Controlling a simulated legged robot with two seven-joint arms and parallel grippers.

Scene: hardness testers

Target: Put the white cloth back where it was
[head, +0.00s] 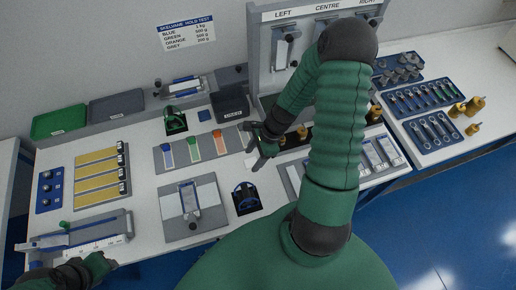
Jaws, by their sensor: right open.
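A small white patch that looks like the white cloth (249,161) lies on the white bench, right of the coloured strips and just beside my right gripper. It is small and partly covered, so its outline is hard to tell. My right gripper (256,164) is open, with its fingers pointing down over the bench close to the patch. I cannot tell whether they touch it. My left gripper (112,264) is at the lower left, near the white ruler-like device (95,246). Its fingers are too small to read.
A mat with blue, green and orange strips (194,147) lies left of my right gripper. A dark box (230,104) stands behind it. A round blue-black device (246,197) and a grey plate device (192,205) stand in front. Green (59,121) and grey (117,105) trays are at back left.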

